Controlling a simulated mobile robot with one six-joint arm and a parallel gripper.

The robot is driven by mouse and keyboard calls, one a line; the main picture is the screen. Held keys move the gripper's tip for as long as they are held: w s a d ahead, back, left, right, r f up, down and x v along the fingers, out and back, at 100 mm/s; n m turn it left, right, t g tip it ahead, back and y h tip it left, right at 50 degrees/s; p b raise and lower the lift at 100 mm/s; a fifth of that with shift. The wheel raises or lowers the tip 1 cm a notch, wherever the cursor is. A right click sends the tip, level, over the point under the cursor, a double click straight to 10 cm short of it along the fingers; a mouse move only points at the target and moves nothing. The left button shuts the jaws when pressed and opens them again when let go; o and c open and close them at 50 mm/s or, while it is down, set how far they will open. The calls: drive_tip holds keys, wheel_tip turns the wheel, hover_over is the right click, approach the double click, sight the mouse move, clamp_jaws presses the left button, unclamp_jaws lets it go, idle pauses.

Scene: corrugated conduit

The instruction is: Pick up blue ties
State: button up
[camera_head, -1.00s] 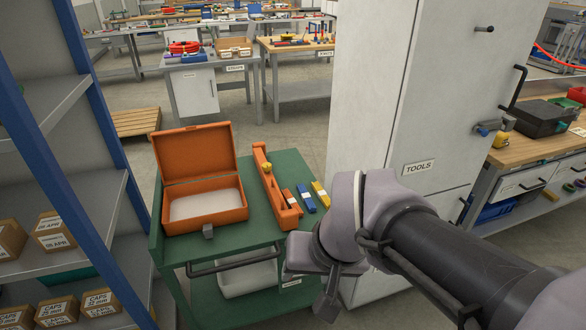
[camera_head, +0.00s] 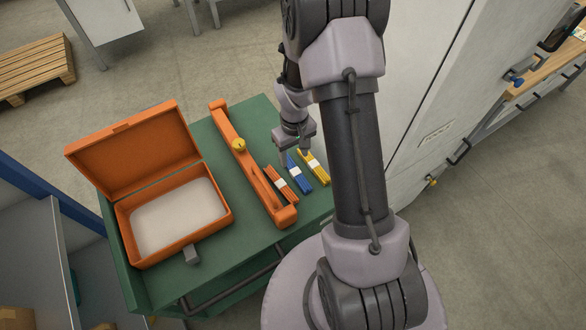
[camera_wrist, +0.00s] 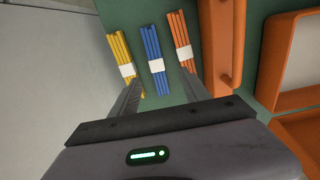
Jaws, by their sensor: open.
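The blue ties (camera_head: 299,172) are a small bundle with a white band, lying on the green cart top between the orange ties (camera_head: 281,183) and the yellow ties (camera_head: 314,166). In the wrist view the blue ties (camera_wrist: 154,52) lie ahead of and between my two fingers. My gripper (camera_wrist: 158,85) is open and empty; it also shows in the head view (camera_head: 295,151), close above the far end of the blue bundle. The wrist view shows the yellow ties (camera_wrist: 123,58) by the left finger and the orange ties (camera_wrist: 182,45) beyond the right finger.
An open orange case (camera_head: 226,216) stands on the left of the green cart (camera_head: 262,112). A long orange holder (camera_head: 262,187) with a yellow knob lies between the case and the ties. A tall pale cabinet (camera_head: 425,110) stands close on the right.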

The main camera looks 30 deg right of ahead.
drive_tip(key=b, duration=0.1)
hover_over(296, 171)
drive_tip(key=f, duration=0.2)
drive_tip(key=a+f, duration=0.1)
drive_tip(key=f, duration=0.1)
drive_tip(key=shift+f, duration=0.25)
drive_tip(key=f+b, duration=0.1)
drive_tip(key=f, duration=0.2)
drive_tip(key=d+f+b, duration=0.1)
drive_tip(key=f, duration=0.1)
drive_tip(key=shift+f+b, duration=0.1)
drive_tip(key=shift+b, duration=0.25)
clamp_jaws()
